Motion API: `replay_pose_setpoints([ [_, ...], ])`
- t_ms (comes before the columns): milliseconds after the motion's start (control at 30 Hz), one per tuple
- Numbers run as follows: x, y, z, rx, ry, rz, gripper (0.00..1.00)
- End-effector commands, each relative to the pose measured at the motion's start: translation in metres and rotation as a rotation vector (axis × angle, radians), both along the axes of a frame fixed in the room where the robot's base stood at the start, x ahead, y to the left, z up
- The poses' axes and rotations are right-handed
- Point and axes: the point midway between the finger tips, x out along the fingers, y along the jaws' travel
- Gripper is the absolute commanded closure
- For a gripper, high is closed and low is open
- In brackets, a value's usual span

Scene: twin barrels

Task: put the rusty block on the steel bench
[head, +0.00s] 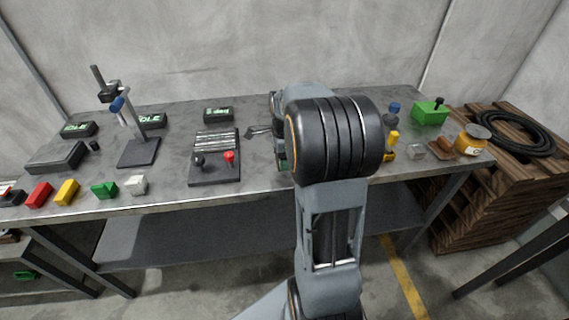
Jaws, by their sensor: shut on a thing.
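The steel bench (300,191) is the long grey-topped table across the head view. Small rust-brown pieces (443,149) lie near its right end, beside a small clear cube. I cannot tell whether one of them is the rusty block. My arm stands in front of the bench's middle, and its big dark joint covers much of the top there. My gripper is hidden behind the arm, so its jaws and anything between them do not show.
Left on the bench are a clamp stand (138,150), coloured blocks (66,192) and a joystick panel (214,175). Right are a green box (430,112) and a yellow jar (470,140). A wooden crate (490,200) with a coiled hose stands beside the bench.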

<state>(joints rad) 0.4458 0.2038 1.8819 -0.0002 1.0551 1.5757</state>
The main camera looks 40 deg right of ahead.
Motion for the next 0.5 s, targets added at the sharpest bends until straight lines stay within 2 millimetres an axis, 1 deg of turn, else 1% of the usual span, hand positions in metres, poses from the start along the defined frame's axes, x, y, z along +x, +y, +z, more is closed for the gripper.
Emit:
replay_pose_setpoints([
  [33, 0.003, -0.001, -0.004, 0.000, 0.001, 0.000, 0.81],
  [200, 0.002, -0.001, -0.025, 0.000, 0.001, 0.000, 0.81],
  [267, 0.002, -0.001, -0.031, 0.000, 0.001, 0.001, 0.81],
  [500, 0.002, -0.001, -0.032, -0.001, -0.002, 0.001, 0.81],
])
